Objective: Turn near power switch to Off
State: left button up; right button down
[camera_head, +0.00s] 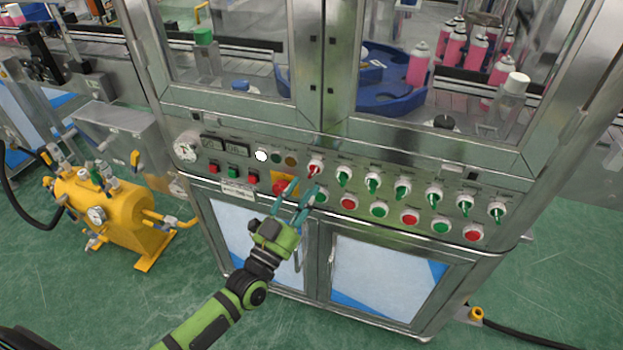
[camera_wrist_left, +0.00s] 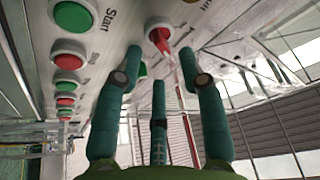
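The power switch with a red knob (camera_head: 315,168) is at the left end of the row of rotary switches on the metal control panel (camera_head: 265,178). In the left wrist view the red knob (camera_wrist_left: 159,38) sits on a white round base, its handle tilted. My left gripper (camera_head: 303,187) has its teal fingers spread just below and in front of this switch. In the left wrist view the fingertips (camera_wrist_left: 160,54) are apart, with the red knob just beyond the gap between them. Contact cannot be told. My right gripper is not in view.
Several green-knobbed switches (camera_head: 401,188) continue to the right. Red and green push buttons (camera_head: 348,203) run below them, and a red emergency button (camera_head: 279,187) on yellow is beside my fingers. A yellow tank (camera_head: 115,212) stands at the left. Open green floor lies in front.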

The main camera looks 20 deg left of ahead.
aim_at(312, 177)
pick_arm(q)
jog(key=x, duration=0.3)
jog(key=shift+w, duration=0.2)
jog(key=shift+c, duration=0.8)
jog(key=shift+a, duration=0.1)
grip_shut()
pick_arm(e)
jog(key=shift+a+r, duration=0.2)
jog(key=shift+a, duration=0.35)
